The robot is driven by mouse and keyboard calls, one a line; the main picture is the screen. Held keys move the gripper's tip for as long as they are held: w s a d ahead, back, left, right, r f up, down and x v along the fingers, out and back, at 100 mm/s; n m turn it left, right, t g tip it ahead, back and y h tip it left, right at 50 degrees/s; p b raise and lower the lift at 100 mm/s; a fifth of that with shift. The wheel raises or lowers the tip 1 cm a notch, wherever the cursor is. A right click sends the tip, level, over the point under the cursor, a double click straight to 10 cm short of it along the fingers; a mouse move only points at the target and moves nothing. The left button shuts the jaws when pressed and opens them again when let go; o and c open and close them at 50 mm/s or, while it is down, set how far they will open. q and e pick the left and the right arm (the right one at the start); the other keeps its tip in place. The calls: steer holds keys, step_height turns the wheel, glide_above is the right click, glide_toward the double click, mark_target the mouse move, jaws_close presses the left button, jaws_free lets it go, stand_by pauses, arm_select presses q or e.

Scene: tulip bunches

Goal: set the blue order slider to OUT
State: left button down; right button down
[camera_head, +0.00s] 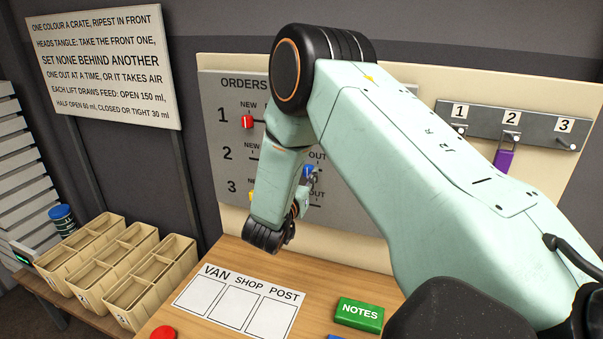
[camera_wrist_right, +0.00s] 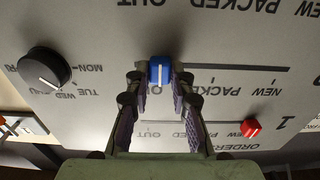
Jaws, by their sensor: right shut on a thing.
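The blue order slider (camera_head: 308,171) is a blue knob on row 2 of the grey ORDERS board (camera_head: 228,150). It stands at the OUT end of its row, just below the OUT label in the head view. In the wrist view, which is upside down, the blue slider (camera_wrist_right: 159,70) is at the left end of its slot, with NEW and PACKED off to its right. My right gripper (camera_wrist_right: 159,82) is shut on the slider, one finger on each side. The fingers partly hide the OUT label there. My left gripper is not in view.
A red slider (camera_wrist_right: 250,127) is at NEW on row 1, and a yellow one (camera_head: 251,196) shows on row 3. A black day dial (camera_wrist_right: 44,70) is beside the slots. Below are the wooden table, a green NOTES block (camera_head: 360,315) and crates (camera_head: 118,268).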

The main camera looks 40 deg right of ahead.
steer(key=shift+s+d+r, duration=0.2)
steer(key=shift+s+d, duration=0.2)
steer(key=shift+s, duration=0.35)
steer(key=c, duration=1.5)
jaws_free()
steer(key=shift+c, duration=0.2)
steer(key=o, duration=0.4)
steer(key=shift+s+a, duration=0.15)
steer(key=shift+s, duration=0.05)
steer(key=shift+w+f, duration=0.1)
steer(key=shift+f, duration=0.05)
